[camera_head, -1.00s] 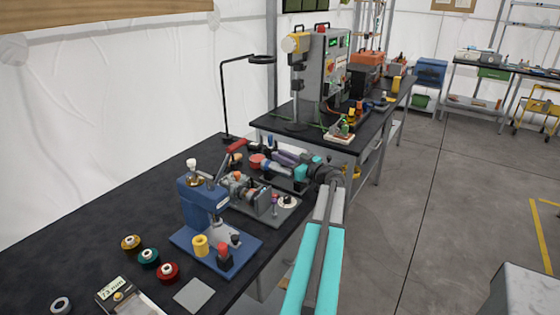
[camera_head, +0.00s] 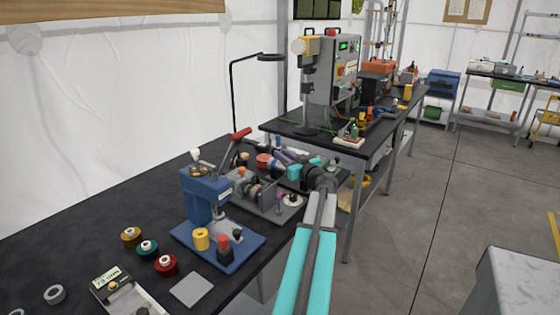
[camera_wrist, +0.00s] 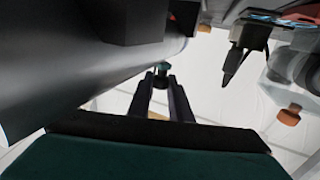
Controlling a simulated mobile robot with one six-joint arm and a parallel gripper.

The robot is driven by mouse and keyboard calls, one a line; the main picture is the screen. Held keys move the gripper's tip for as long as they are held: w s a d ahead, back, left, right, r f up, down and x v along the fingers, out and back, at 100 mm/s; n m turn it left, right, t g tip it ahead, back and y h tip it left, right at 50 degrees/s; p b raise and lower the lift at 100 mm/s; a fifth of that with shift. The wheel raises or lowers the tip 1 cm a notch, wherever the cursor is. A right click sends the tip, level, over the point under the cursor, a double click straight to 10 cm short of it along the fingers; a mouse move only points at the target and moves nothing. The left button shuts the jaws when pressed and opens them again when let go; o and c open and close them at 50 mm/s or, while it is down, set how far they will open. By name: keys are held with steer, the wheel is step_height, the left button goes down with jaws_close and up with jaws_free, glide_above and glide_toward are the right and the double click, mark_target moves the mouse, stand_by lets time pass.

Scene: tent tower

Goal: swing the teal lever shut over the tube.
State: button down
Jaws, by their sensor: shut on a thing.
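In the wrist view, my gripper (camera_wrist: 163,78) has its two dark fingers close together, shut on a small teal piece (camera_wrist: 162,67). This looks like the end of the teal lever; most of it is hidden. A large grey rounded body (camera_wrist: 75,75) fills the upper left of that view; I cannot tell whether it is the tube. In the head view, my arm reaches over the bench's right edge to a cluster of fixtures. There the fingers and lever cannot be made out, and I cannot tell how far the lever stands from the tube.
A blue press (camera_head: 207,200) stands left of my arm, with a red-handled lever (camera_head: 240,134) behind it. Several spools, including a red one (camera_head: 166,265), lie on the black bench (camera_head: 80,225). A second bench with a grey machine (camera_head: 333,75) stands beyond.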

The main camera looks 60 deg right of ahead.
steer(key=c, duration=1.6)
jaws_free()
steer(key=shift+s, duration=0.15)
steer(key=b+v, duration=0.3)
steer(key=v, duration=1)
steer(key=shift+s+a, duration=0.15)
steer(key=shift+s, duration=0.05)
steer(key=shift+c, duration=0.3)
